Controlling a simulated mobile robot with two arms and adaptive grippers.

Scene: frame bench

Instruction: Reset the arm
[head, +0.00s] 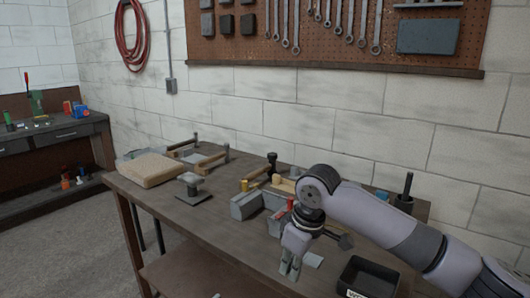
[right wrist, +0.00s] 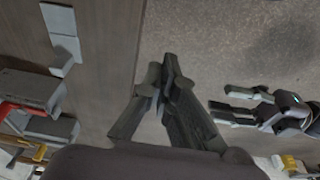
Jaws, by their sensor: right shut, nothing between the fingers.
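My right arm reaches in from the right in the head view. Its gripper (head: 289,264) points down over the front edge of the workbench (head: 190,222). In the right wrist view the same gripper's fingers (right wrist: 164,78) come together, shut and empty, above the bench edge and the floor. A second gripper, my left one (right wrist: 222,100), shows at the right of the right wrist view, over the floor beyond the bench edge. Its fingers look spread, with nothing between them. The left arm is not clearly visible in the head view.
Near my right arm stand a grey vise (head: 246,205), a black bin (head: 368,278) and a dark holder (head: 404,195). A tan block (head: 150,169) and a small metal stand (head: 190,184) are at left. A pegboard (head: 340,30) hangs behind. The bench's front left is clear.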

